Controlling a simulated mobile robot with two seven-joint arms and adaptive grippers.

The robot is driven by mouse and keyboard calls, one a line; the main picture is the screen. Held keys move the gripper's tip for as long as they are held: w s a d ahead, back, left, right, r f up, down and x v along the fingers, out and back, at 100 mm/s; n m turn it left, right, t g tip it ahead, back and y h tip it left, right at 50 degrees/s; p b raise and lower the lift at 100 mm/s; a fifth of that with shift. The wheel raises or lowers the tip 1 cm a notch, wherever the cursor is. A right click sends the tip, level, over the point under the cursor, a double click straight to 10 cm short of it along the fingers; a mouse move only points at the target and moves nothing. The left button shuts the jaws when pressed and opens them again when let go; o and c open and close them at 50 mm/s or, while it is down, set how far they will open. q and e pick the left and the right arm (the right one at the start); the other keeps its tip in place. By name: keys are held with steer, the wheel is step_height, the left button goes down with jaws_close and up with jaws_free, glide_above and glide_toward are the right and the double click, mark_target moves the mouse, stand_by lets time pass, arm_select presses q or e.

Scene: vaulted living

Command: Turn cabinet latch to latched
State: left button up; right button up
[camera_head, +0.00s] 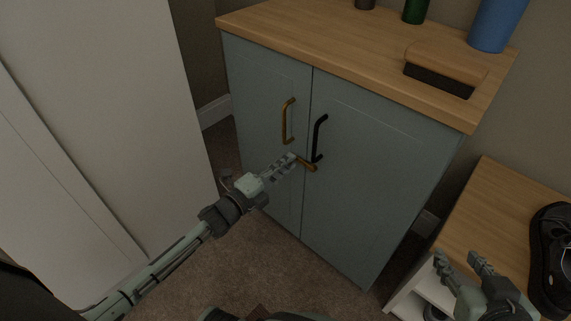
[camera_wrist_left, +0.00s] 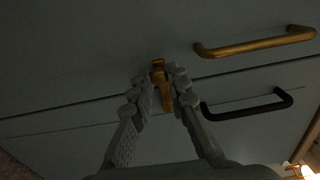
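The cabinet (camera_head: 368,165) is blue-grey with two doors and a wooden top. A small brass latch (camera_head: 308,165) sits at the door seam below the handles, its visible bar slanting down to the right; its left part is hidden by my gripper. In the left wrist view the latch (camera_wrist_left: 166,92) lies between the fingers of my left gripper (camera_wrist_left: 161,72). My left gripper (camera_head: 293,160) is narrowed, fingertips close against both sides of the latch. My right gripper (camera_head: 458,257) is open and empty, near the low wooden unit at the lower right.
A brass handle (camera_head: 287,121) is on the left door and a black handle (camera_head: 318,138) on the right door, just above the latch. A brush-like block (camera_head: 446,66) and several bottles stand on top. A black shoe (camera_head: 550,255) sits on the low unit (camera_head: 490,213). A white panel (camera_head: 110,110) stands left.

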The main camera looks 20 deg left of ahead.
arm_select(q)
steer(key=o, duration=0.4)
steer(key=shift+o, duration=0.2)
steer(key=v, duration=1.2)
steer(key=shift+r, duration=0.1)
